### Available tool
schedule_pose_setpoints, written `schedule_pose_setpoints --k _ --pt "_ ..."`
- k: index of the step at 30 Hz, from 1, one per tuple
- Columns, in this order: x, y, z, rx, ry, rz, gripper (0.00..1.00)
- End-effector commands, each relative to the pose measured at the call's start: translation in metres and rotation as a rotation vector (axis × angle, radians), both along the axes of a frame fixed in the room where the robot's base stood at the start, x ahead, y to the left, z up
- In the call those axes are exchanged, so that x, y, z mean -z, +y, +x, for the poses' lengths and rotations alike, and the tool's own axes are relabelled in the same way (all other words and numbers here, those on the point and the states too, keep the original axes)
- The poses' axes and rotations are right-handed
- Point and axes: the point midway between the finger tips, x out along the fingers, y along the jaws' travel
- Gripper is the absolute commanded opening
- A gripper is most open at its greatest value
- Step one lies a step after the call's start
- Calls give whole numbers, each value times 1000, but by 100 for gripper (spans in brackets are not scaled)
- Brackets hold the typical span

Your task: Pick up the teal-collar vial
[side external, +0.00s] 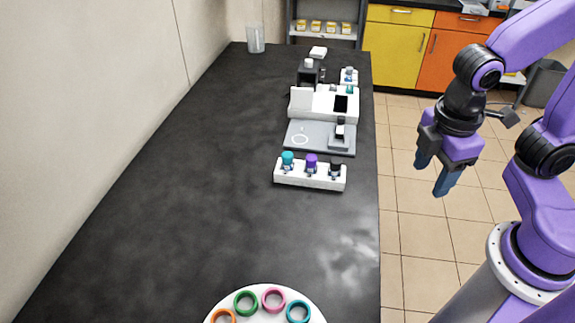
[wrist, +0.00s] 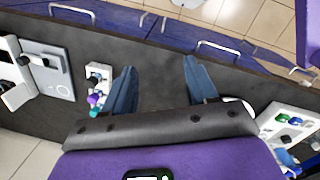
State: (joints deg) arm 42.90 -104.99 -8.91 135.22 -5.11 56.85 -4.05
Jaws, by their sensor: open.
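The teal-collar vial (side external: 288,158) stands in the left slot of a white rack (side external: 310,181) on the dark bench. A purple-collar vial (side external: 311,160) is in the middle slot and a black-topped vial (side external: 335,167) is in the right slot. In the wrist view the teal top (wrist: 95,112) shows left of my left finger, at the near end of the rack. My gripper (side external: 433,175) is open and empty, with blue fingers pointing down. It is raised, to the right of the bench edge and well apart from the rack. The fingers (wrist: 161,68) also show in the wrist view.
Behind the rack stand a grey plate device (side external: 320,137) and a white instrument (side external: 323,104). A round white tray (side external: 265,312) with several coloured rings is at the front. The bench (side external: 190,190) left of the rack is clear. A beaker (side external: 255,38) stands far back.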

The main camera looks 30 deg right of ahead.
Motion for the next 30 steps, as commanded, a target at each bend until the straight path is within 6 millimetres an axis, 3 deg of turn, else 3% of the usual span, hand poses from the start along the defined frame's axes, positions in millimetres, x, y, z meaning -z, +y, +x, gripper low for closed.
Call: schedule_pose_setpoints --k 3,15,24,30 --pt "0 31 41 -97 -16 -114 58" --pt "19 126 163 -375 -41 -501 58" --pt "54 188 231 -531 -19 -805 58" --pt "80 217 257 -601 13 -996 58"
